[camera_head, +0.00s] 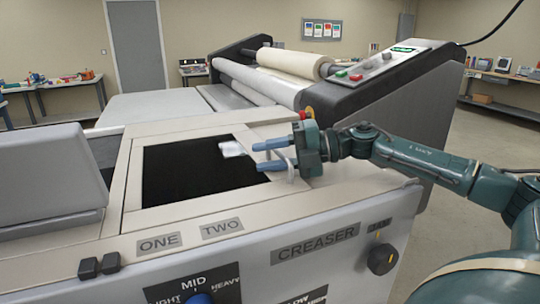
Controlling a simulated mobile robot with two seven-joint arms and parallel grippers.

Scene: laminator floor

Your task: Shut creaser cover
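The machine's front panel carries a CREASER label (315,244). Above it, a dark rectangular opening (190,175) sits in the pale top frame, uncovered. A pale panel (258,133) lies at the opening's right side; I cannot tell for sure if it is the creaser cover. A small light tab (232,149) shows at the opening's right edge. My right gripper (262,156) reaches in from the right over this side, its blue fingers apart and pointing left near the tab. A grey bar shows by the fingers, partly hidden; no grip on it is visible. My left gripper is not in view.
A red knob (308,113) is just behind my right gripper. A dark knob (382,259) is on the front panel. The laminator rollers (262,82) stand behind.

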